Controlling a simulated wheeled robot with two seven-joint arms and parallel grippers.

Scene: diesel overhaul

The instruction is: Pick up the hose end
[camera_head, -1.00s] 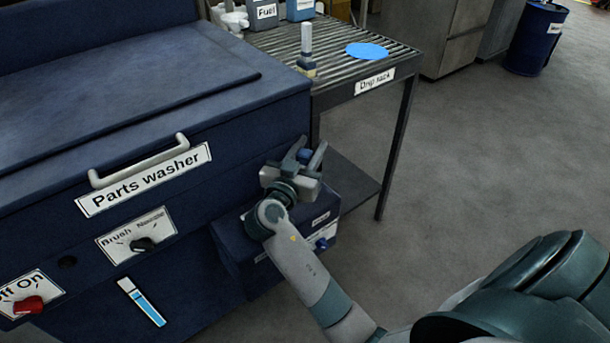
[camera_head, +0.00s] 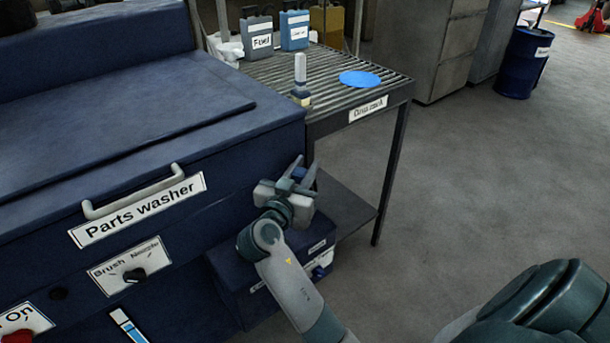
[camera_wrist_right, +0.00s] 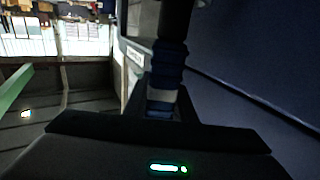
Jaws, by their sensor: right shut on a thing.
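My right gripper (camera_head: 302,171) is at the right front corner of the parts washer (camera_head: 60,235), fingers pointing up and away. It is shut on the hose end, a blue piece (camera_head: 299,173) that shows only in part between the fingers. In the right wrist view the hose end (camera_wrist_right: 168,75) is dark blue and ribbed, with a pale grey band lower down, and stands between the two dark fingers. Where the hose runs is hidden. My left gripper is in neither view.
The drip rack (camera_head: 330,82) stands behind the gripper, holding a blue disc (camera_head: 361,79), a small pale-topped bottle (camera_head: 300,82) and containers (camera_head: 257,38). A dark blue box (camera_head: 262,290) sits below my right wrist. Open floor (camera_head: 470,180) lies to the right.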

